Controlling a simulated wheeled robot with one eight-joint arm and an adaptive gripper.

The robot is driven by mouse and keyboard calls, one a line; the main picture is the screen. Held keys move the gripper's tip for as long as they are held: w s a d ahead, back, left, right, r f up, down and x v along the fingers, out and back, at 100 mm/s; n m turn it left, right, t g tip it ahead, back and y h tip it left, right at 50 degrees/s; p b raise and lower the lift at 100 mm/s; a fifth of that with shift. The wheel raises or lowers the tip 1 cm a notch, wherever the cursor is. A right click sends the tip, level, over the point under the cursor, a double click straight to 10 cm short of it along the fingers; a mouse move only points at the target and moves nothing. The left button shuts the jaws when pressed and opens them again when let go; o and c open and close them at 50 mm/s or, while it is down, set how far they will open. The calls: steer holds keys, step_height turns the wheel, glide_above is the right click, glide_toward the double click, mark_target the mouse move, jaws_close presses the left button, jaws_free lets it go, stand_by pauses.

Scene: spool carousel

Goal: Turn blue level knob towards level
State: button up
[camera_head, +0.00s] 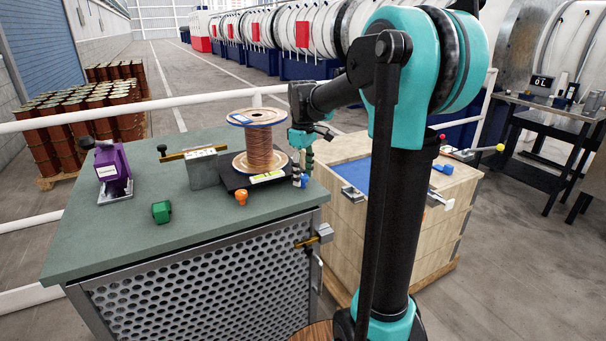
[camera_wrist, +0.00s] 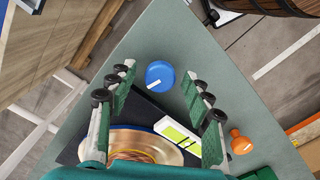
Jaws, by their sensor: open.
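The blue knob (camera_wrist: 160,75) is a small round knob with a white mark line on its top, near the edge of the green worktop. In the head view the blue knob (camera_head: 304,181) shows beside the black base plate of the copper wire spool. My gripper (camera_head: 302,165) is above that corner, pointing down. In the wrist view my gripper (camera_wrist: 158,88) is open, with the knob in line with the gap between its fingertips; I see no contact. A white and yellow-green level strip (camera_wrist: 177,133) lies on the black plate.
The copper spool (camera_head: 260,150) stands close to my gripper. An orange knob (camera_head: 241,198) and a green block (camera_head: 161,211) are on the worktop (camera_head: 110,240). A purple device (camera_head: 113,167) stands left. A wooden crate (camera_head: 400,220) with a blue top is at the right.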

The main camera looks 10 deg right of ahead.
mark_target(303, 176)
steer(key=c, duration=1.1)
steer(key=shift+m, duration=2.4)
steer(key=shift+c, duration=0.2)
steer(key=o, duration=1.1)
steer(key=shift+o, duration=0.2)
step_height(303, 176, up, 12)
